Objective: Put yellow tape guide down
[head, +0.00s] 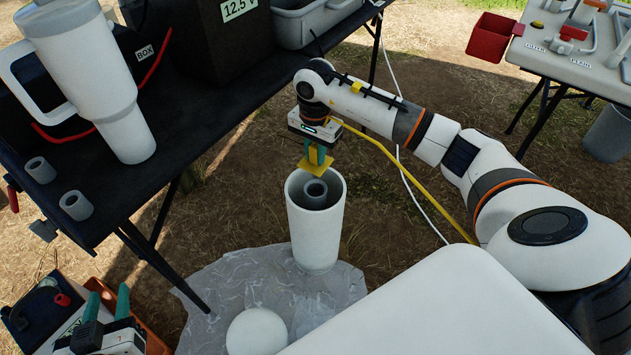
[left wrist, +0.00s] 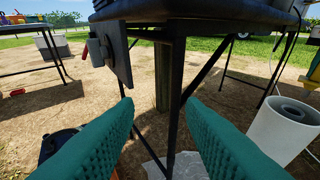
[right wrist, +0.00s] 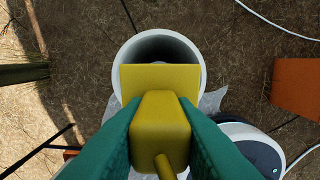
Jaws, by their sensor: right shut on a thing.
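The yellow tape guide (head: 317,165) is held between the fingers of my right gripper (head: 318,150), just above the far rim of the white well pipe (head: 316,230). In the right wrist view the yellow guide (right wrist: 160,120) shows as a block with a flat plate and a rod, between the green fingers. The plate covers part of the pipe's opening (right wrist: 202,70); I cannot tell whether it touches the rim. A grey inner pipe (head: 315,193) stands inside the white pipe. My left gripper (head: 107,305) is open and empty at the lower left, its green fingers apart in the left wrist view (left wrist: 160,130).
A black table (head: 225,105) at the left holds a white tumbler (head: 85,75) and grey rings (head: 76,205). A yellow line (head: 410,185) runs beside my right arm. A second table (head: 570,75) stands at right.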

